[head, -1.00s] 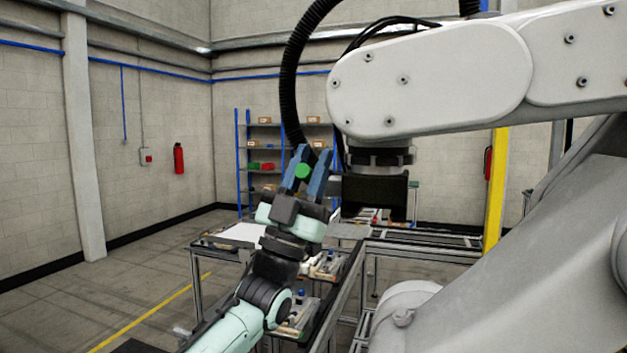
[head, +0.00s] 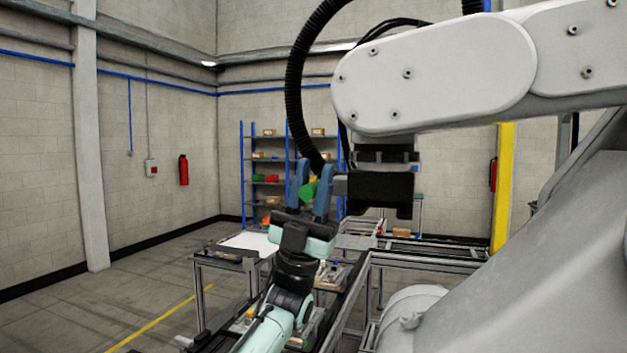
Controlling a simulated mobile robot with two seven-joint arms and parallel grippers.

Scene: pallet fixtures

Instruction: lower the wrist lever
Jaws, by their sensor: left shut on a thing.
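My left gripper (head: 311,180) has blue fingers and points upward near the middle of the head view. It is shut on a small green piece (head: 309,190), which looks like the knob of the wrist lever. The rest of the lever is hidden or too small to make out. The black wrist block (head: 374,192) of the big white robot arm (head: 430,80) is just right of the fingers. I cannot tell whether the fingers touch this block. My right gripper is not in view.
The white arm and its black hose (head: 296,90) crowd the space above and right of my gripper. Metal-framed tables (head: 425,256) stand below and behind. A blue-posted shelf (head: 242,175) stands at the back wall. The floor at the left is open.

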